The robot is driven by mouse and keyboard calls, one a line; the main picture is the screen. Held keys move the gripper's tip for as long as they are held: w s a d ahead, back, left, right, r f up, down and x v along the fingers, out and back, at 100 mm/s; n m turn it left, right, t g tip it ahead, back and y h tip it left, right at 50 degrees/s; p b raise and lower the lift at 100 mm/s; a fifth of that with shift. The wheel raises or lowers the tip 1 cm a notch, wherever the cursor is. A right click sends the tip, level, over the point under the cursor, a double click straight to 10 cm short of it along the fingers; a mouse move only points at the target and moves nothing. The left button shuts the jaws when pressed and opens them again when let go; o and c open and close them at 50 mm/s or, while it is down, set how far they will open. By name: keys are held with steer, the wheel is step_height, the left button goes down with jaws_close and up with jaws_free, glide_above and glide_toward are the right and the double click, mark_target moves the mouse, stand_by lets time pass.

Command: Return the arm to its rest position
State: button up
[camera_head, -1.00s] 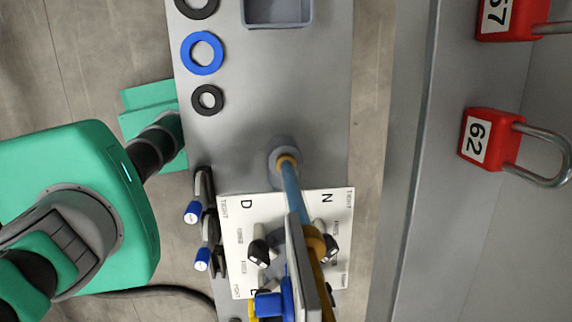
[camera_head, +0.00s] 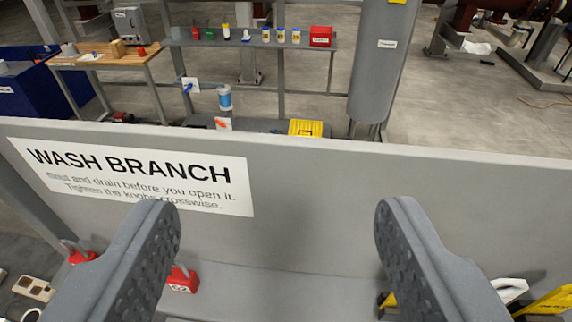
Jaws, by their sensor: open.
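My gripper (camera_head: 277,245) shows at the bottom of the view, its two grey fingers wide apart. Nothing is between the fingers. Behind and below them is a grey panel with a white sign (camera_head: 130,177) reading "WASH BRANCH". A red padlock (camera_head: 183,280) hangs low on the panel, just right of the left finger. Another red padlock (camera_head: 82,256) is partly hidden at the left of that finger. The rest of my arm is not in view.
Beyond the panel is open concrete floor (camera_head: 480,120). A shelf (camera_head: 260,42) with small containers and a red box (camera_head: 321,36) stands at the back. A wooden-topped table (camera_head: 105,57) is at the far left, a thick grey column (camera_head: 382,60) right of centre. Yellow and white parts (camera_head: 548,302) are at lower right.

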step_height(320, 180, down, 13)
steer(key=b, duration=1.2)
steer(key=shift+r, duration=0.2)
